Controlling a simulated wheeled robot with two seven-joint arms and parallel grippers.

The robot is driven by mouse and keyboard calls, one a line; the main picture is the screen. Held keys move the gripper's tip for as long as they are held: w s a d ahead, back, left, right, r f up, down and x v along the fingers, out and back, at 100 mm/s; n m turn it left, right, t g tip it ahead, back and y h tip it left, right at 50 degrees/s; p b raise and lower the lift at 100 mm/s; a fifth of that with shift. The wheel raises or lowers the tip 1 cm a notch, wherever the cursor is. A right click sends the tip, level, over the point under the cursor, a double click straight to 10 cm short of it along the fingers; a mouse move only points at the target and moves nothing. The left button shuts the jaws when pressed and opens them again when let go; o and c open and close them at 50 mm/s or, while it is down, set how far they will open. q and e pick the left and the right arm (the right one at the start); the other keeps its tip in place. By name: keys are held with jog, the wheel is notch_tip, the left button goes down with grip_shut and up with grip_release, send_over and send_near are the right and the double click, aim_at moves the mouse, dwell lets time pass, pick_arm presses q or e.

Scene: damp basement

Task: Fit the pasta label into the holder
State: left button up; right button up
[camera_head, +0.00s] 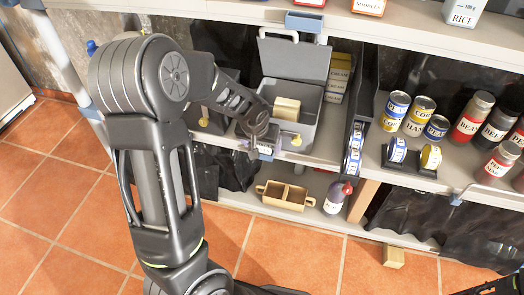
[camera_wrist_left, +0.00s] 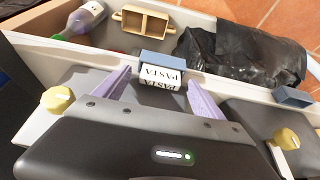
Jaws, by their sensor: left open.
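The white pasta label (camera_wrist_left: 160,77) lies between my left gripper's fingers in the left wrist view, its word PASTA showing twice. It sits against the blue holder (camera_wrist_left: 162,59) on the shelf's front edge; how deep it sits in the holder I cannot tell. The holder also shows below the gripper in the head view (camera_head: 266,155). My left gripper (camera_wrist_left: 158,88) is open, with one purple finger on each side of the label and visible gaps between. In the head view the left gripper (camera_head: 257,139) is at the shelf edge, partly hiding the label.
A grey open-lidded bin (camera_head: 303,137) stands behind the gripper. A tan divided tray (camera_head: 284,196) and a bottle (camera_head: 337,197) are on the lower shelf. Cans (camera_head: 395,111) and jars stand at right. Another blue holder (camera_wrist_left: 293,97) is further along the edge. A wooden block (camera_head: 393,257) lies on the floor.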

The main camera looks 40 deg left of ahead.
dwell(0.4)
pick_arm(q)
jog(key=c, duration=1.4)
jog(key=shift+r, duration=0.2)
jog(key=shift+c, duration=0.2)
pick_arm(e)
jog(key=shift+r, duration=0.1)
